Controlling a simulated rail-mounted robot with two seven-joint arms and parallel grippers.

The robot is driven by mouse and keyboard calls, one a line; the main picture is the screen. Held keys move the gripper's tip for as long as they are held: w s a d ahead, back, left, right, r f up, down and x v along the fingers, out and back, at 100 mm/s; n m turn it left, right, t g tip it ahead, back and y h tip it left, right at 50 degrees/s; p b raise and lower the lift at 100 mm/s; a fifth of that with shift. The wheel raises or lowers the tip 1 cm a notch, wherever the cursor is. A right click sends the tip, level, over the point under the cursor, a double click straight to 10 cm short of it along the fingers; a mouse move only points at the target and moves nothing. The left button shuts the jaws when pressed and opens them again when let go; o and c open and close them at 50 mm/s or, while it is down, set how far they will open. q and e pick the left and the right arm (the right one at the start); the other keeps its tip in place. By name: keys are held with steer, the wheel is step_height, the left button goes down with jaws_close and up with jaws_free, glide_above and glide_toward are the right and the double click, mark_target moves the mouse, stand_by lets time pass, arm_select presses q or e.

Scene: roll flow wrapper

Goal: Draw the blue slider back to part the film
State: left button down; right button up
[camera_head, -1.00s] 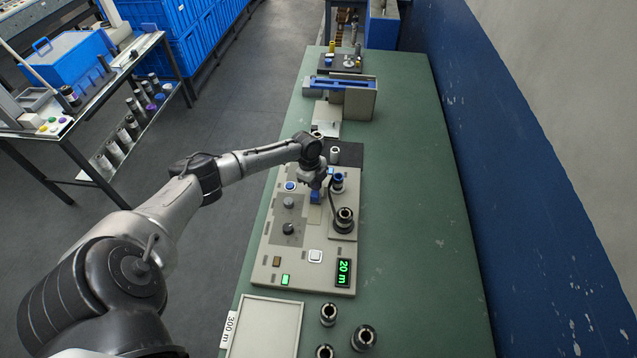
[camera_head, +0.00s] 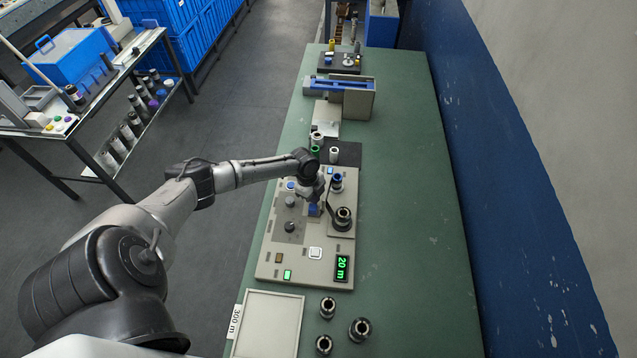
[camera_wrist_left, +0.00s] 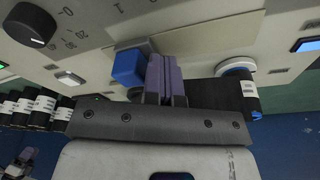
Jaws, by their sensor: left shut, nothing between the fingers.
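The control panel (camera_head: 302,262) lies on the green bench. The blue slider (camera_head: 314,210) stands near its middle, partly hidden by my left gripper (camera_head: 316,200). In the left wrist view the slider is a blue block (camera_wrist_left: 128,67) beside a pale plate. The fingers of my left gripper (camera_wrist_left: 163,75) are shut and empty. They appear just right of the block in that view, very close; I cannot tell whether they touch it. The film itself is not clear to me. My right gripper is not in view.
A green display (camera_head: 342,267) reads 20 m. Several rollers (camera_head: 360,330) stand near an empty tray (camera_head: 268,325). The bench's right side is clear.

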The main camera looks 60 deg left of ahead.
arm_select(q)
steer(key=shift+s+d+r+p, duration=0.1)
steer(key=shift+s+d+p, duration=0.25)
steer(key=shift+d+p, duration=0.05)
steer(key=shift+w+a+f+b, duration=0.2)
steer(key=shift+w+a+b, duration=0.3)
steer(key=shift+b, duration=0.25)
steer(key=p+v, duration=0.2)
steer(key=v, duration=0.1)
steer(key=d+p+v, duration=0.1)
steer(key=p, duration=0.1)
steer(key=shift+w+a+r, duration=0.1)
steer(key=shift+a+r, duration=0.05)
steer(key=shift+r, duration=0.2)
steer(key=p+v, duration=0.3)
steer(key=shift+w+d+r, duration=0.1)
steer(key=shift+d+r, duration=0.15)
steer(key=shift+r, duration=0.05)
